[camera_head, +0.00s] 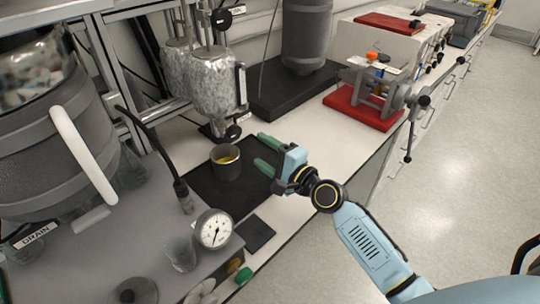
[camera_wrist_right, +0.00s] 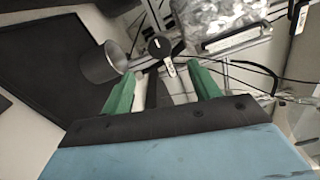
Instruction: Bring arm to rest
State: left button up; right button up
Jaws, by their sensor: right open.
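My right gripper (camera_head: 266,154) is over the right edge of the black mat (camera_head: 215,198) in the head view, with green fingers apart and nothing between them. Its open fingers also show in the right wrist view (camera_wrist_right: 163,92). A grey metal cup (camera_head: 228,170) with yellow contents stands on the mat, just left of the fingertips and apart from them. The cup also shows in the right wrist view (camera_wrist_right: 103,62), left of the fingers. My right arm reaches in from the lower right of the head view. My left gripper is not in view.
A foil-wrapped reactor vessel (camera_head: 214,82) with a bottom valve hangs above the cup. A large grey reactor (camera_head: 60,130) and a pressure gauge (camera_head: 214,229) are at left. A red-based fixture (camera_head: 364,108) stands on the bench at right. The floor (camera_head: 470,130) beyond is clear.

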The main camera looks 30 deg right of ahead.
jog(key=shift+v, duration=0.9)
